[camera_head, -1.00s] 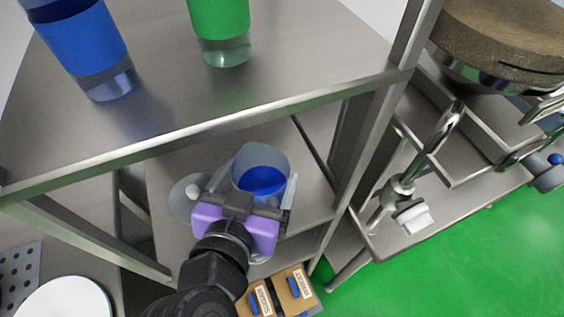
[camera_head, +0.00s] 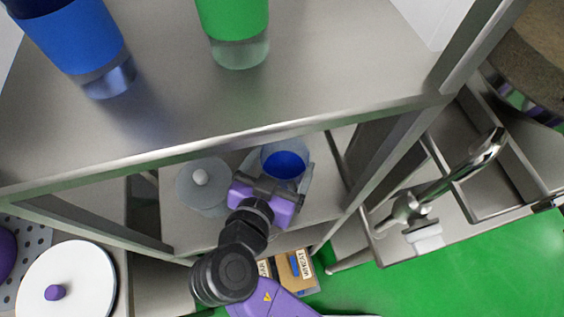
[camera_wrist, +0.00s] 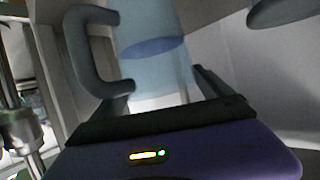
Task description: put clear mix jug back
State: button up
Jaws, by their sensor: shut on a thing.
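The clear mix jug (camera_head: 286,165) is see-through with blue liquid inside. It is in the opening under the upper steel shelf, above or on the lower shelf (camera_head: 190,232); I cannot tell whether its base touches. My gripper (camera_head: 277,177), with a purple body and dark fingers, is shut on the jug from the near side. In the wrist view the jug (camera_wrist: 150,70) stands between the fingers, with its grey handle (camera_wrist: 77,50) at the left. The jug's base is hidden.
A grey round lid with a knob (camera_head: 203,187) is left of the jug. The upper shelf (camera_head: 170,115) overhangs, carrying a blue container (camera_head: 85,45) and a green one (camera_head: 235,20). A steel post (camera_head: 395,150) is close right. Labelled boxes (camera_head: 292,268) are below.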

jog(key=shift+f, duration=0.65)
jog(key=shift+f, duration=0.15)
jog(key=o, duration=1.8)
jog(key=b+v, duration=0.2)
jog(key=v, duration=1)
jog(key=shift+s, duration=0.15)
